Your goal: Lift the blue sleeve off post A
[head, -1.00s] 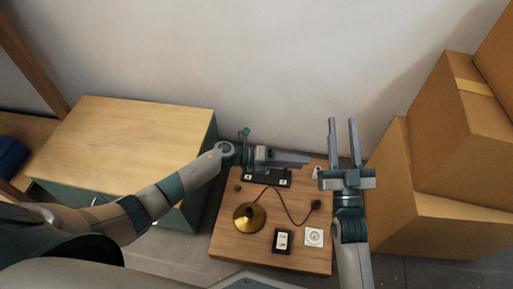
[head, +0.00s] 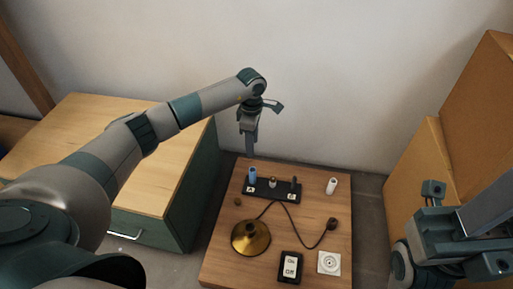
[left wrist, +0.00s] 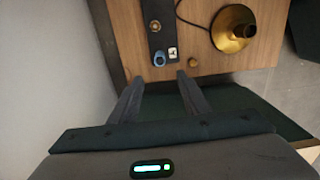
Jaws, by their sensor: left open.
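The blue sleeve (head: 252,175) stands upright at the left end of the black post block (head: 273,189) on the wooden board. It hides any post inside it. My left gripper (head: 250,150) points down above and behind the sleeve, apart from it. In the left wrist view the open left gripper (left wrist: 160,77) has empty space between its fingers, and the sleeve (left wrist: 158,59) shows just beyond the fingertips, roughly centred between them. A small white label sits beside it; its letter is too small to read. My right gripper (head: 465,235) is at the lower right, partly cut off, away from the board.
On the board (head: 220,255) are a brass lamp base (head: 251,238) with a cord to a dark plug (head: 333,223), a white cylinder (head: 331,186), an on/off switch (head: 290,266) and a socket (head: 329,262). A cabinet (head: 110,150) is left, cardboard boxes (head: 475,110) right.

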